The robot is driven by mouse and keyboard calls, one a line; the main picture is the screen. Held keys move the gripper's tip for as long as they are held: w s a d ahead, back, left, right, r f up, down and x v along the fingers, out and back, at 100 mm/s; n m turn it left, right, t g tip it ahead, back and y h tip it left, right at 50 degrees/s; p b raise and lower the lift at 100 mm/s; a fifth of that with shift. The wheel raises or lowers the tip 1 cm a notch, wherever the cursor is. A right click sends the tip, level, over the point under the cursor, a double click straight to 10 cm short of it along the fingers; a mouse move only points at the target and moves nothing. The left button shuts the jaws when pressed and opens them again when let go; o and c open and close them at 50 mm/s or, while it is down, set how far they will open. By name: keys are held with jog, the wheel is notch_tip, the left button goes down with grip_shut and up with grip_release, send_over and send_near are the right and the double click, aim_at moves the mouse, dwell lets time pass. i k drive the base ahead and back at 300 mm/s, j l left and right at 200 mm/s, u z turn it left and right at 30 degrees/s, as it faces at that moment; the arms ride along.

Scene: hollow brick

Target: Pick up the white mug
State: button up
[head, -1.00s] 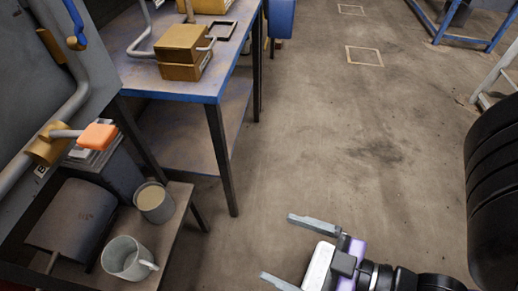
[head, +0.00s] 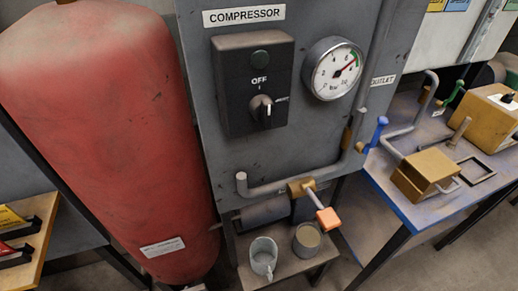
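The white mug (head: 263,256), pale and greyish, stands upright on a small low bench (head: 285,268) under the compressor panel, at the bottom middle of the head view. Its opening faces up and its handle points toward the bottom of the picture. A grey can or cup with tan contents (head: 307,241) stands just right of it, close by. My gripper cannot be made out in the current view.
A large red tank (head: 115,130) stands left of the bench. An orange-handled valve (head: 327,219) and pipe jut out above the mug and can. A blue-edged worktable (head: 400,226) stands at the right, with a brass-coloured block (head: 424,172) on it.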

aim_at(263, 251)
jog(key=i+l+u, duration=0.1)
jog(key=i+u, duration=0.15)
jog(key=u, duration=0.25)
jog(key=i+l+u, duration=0.15)
jog(key=u, duration=0.3)
jog(key=i+l+u, duration=0.25)
jog(key=u, duration=0.25)
